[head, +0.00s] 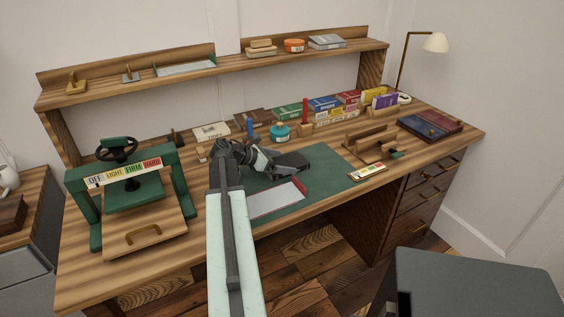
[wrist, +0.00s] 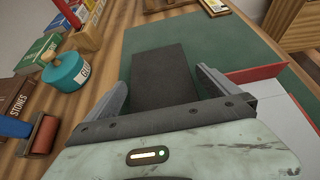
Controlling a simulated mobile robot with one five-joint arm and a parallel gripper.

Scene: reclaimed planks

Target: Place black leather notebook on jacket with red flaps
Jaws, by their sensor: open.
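The black leather notebook (wrist: 165,72) lies on the green mat in the wrist view, between the two fingers of my gripper (wrist: 162,88). The fingers stand apart on either side of it, with the near end of the notebook hidden by the gripper body. In the head view my gripper (head: 292,164) is low over the mat, and its dark shape is hard to tell from the notebook. The jacket with red flaps (head: 275,203) lies open on the mat, nearer the front edge, with a pale inside. It also shows in the wrist view (wrist: 290,103), right of my gripper.
The green mat (head: 325,178) has free room to the right. A teal glue pot (head: 279,131) and a row of boxes stand behind. A green press (head: 126,180) stands at the left. A small labelled strip (head: 367,172) lies at the front right.

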